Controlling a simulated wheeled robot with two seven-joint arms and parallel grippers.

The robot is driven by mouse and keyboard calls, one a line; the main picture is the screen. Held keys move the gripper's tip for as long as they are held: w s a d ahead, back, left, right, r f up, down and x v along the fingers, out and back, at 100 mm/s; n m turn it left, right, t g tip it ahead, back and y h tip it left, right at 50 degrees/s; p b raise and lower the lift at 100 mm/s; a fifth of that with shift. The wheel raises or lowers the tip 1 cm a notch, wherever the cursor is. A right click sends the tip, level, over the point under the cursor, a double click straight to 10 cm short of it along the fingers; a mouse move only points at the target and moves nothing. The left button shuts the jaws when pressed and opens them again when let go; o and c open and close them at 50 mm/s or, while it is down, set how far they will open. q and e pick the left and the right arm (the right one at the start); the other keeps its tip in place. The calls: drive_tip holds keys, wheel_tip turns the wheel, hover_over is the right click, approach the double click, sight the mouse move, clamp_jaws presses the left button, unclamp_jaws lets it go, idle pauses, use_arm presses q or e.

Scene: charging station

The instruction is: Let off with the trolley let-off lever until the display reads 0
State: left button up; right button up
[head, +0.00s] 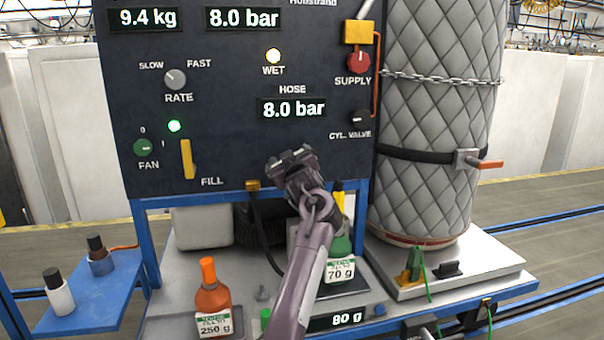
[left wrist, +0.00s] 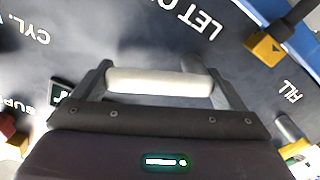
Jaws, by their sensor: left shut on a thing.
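My left gripper (head: 291,158) is at the lower middle of the dark panel (head: 215,125). In the left wrist view it is shut on a pale cylindrical lever handle (left wrist: 160,82), which lies between the two fingers. The panel lettering beside it appears upside down and partly reads "LET O". In the head view the gripper hides the lever. The hose display (head: 292,108) reads 8.0 bar. The upper pressure display (head: 243,18) also reads 8.0 bar, and the weight display (head: 144,18) reads 9.4 kg. My right gripper is not in view.
Near my gripper are the cylinder valve knob (head: 359,119), red supply knob (head: 359,62) and yellow fill lever (head: 186,159). A quilted cylinder (head: 437,110) stands chained at right. An orange bottle (head: 212,297) and a green bottle (head: 340,245) stand below, near a scale display (head: 347,320) reading 80 g.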

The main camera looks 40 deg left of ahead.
use_arm(q)
drive_tip(key=shift+a+n, duration=0.1)
drive_tip(key=shift+n, duration=0.4)
drive_tip(key=shift+s+r+n+b, duration=0.1)
drive_tip(key=shift+r+n+b, duration=0.1)
drive_tip(key=shift+n+b, duration=0.2)
drive_tip(key=shift+s+r+n, duration=0.1)
drive_tip(key=shift+n, duration=0.4)
drive_tip(key=n, duration=0.1)
drive_tip(key=n+b, duration=0.1)
drive_tip(key=shift+s+a+r+n+b, duration=0.25)
drive_tip(key=shift+a+r+n+b, duration=0.05)
drive_tip(key=shift+n, duration=0.1)
drive_tip(key=shift+s+a+n, duration=0.1)
drive_tip(key=shift+n, duration=0.3)
drive_tip(key=n+b, duration=0.2)
drive_tip(key=n, duration=0.1)
drive_tip(key=s+a+n+b, duration=0.1)
drive_tip(key=shift+s+r+n, duration=0.1)
drive_tip(key=shift+r+n, duration=0.2)
drive_tip(key=shift+n, duration=0.1)
drive_tip(key=shift+s+a+n+b, duration=0.2)
drive_tip(key=shift+n+b, duration=0.15)
drive_tip(key=shift+n, duration=0.35)
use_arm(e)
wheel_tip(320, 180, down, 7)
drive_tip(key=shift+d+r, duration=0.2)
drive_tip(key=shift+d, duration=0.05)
